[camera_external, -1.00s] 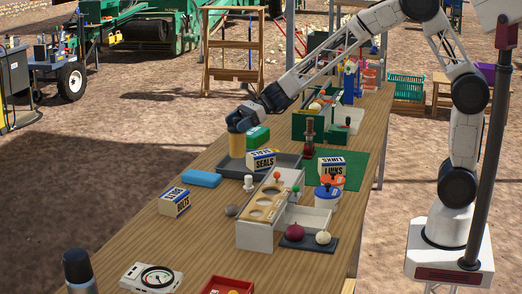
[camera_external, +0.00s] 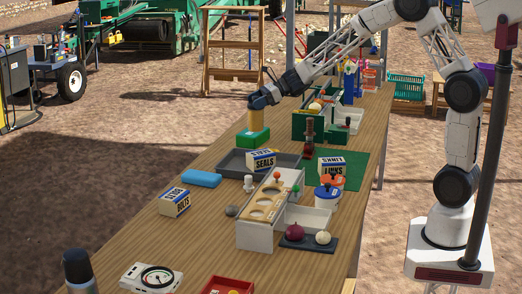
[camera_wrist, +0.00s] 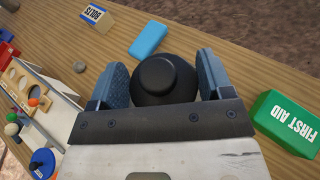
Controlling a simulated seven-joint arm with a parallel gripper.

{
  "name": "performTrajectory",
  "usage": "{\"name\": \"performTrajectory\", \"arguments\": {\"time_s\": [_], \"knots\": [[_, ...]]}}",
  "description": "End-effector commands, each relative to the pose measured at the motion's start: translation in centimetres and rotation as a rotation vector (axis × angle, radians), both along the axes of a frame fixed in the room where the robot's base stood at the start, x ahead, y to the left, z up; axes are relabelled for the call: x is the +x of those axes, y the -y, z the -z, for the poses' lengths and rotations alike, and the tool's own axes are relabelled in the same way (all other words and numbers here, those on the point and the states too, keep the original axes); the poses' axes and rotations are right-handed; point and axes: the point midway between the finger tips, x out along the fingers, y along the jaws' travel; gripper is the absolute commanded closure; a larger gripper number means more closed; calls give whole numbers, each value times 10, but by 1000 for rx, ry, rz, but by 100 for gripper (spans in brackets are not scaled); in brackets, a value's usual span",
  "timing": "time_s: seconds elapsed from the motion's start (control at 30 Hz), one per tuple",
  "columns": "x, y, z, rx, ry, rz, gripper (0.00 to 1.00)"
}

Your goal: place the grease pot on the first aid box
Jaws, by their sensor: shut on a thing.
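The grease pot is a yellow cylinder (camera_external: 255,120) in the external view; its black knobbed lid (camera_wrist: 167,82) fills the space between the fingers in the wrist view. My gripper (camera_external: 260,100) is shut on the pot near its top and holds it upright. The first aid box (camera_external: 253,140) is green with white lettering. In the external view it shows just below the pot. In the wrist view the first aid box (camera_wrist: 288,121) lies to the right of my gripper, apart from the pot. The pot's underside is hidden in the wrist view.
A dark tray (camera_external: 230,163) with the SEALS box (camera_external: 261,160) is in front of the first aid box. A blue block (camera_external: 201,179) and the BOLTS box (camera_external: 174,202) lie nearer the left edge. A green rack (camera_external: 301,128) stands to the right.

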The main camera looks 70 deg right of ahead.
Motion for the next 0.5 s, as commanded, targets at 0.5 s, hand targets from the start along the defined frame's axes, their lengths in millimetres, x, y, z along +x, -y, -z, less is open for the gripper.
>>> {"name": "performTrajectory", "arguments": {"time_s": [0.5], "knots": [[-27,144,1,-1,-2,147,72]]}}
